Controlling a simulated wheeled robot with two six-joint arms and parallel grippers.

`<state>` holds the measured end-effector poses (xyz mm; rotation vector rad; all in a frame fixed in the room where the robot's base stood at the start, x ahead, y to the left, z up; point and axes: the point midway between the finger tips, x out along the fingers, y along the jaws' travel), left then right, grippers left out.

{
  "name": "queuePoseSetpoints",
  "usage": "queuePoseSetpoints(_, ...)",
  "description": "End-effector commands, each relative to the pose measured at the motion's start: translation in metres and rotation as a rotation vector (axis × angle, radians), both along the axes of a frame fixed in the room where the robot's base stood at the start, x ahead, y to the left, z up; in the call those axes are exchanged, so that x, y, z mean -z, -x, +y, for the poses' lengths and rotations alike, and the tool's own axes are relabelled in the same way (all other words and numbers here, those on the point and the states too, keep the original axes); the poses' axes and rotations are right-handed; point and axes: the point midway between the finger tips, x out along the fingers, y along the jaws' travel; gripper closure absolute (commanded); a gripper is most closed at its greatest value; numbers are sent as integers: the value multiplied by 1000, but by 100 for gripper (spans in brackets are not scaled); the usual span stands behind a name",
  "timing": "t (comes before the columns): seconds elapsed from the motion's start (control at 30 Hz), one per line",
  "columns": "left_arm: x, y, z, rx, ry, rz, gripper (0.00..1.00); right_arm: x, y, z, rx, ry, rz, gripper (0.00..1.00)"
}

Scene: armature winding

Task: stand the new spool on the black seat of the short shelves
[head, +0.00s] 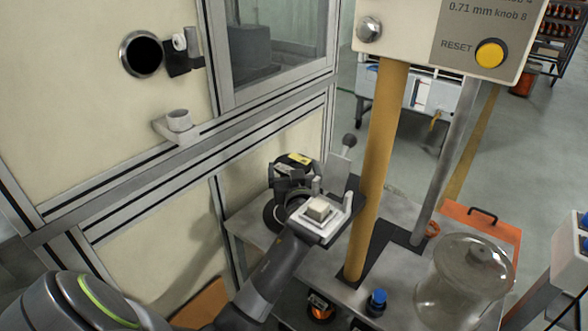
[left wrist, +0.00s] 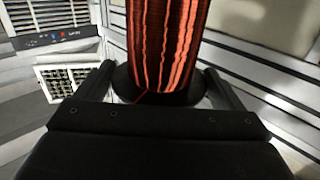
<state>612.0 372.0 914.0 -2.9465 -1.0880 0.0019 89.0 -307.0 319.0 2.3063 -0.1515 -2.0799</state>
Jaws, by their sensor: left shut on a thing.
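The spool (left wrist: 165,45), wound with copper-red wire, stands up from a black flange in the left wrist view. My left gripper (left wrist: 158,85) is shut on it, with one finger on each side of the flange. The spool's upper end is cut off by the picture edge. In the head view my left gripper (head: 292,178) is above a grey bench beside the cream machine; I cannot make out the spool there. Grey short shelves (head: 318,268) stand below and right of it. I cannot tell which dark patch is the black seat. My right gripper is out of view.
A yellow post (head: 378,170) and a thinner grey post (head: 445,150) rise from the shelves. The cream machine wall (head: 130,210) is close on the left.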

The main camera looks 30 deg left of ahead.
Motion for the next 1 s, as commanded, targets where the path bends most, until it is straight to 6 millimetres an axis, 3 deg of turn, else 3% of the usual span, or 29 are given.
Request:
queuePoseSetpoints(0.5,46,0,-1,3,-3,-8,74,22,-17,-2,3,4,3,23)
queuePoseSetpoints(1.0,53,-1,-1,3,-4,-7,74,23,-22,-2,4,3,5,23)
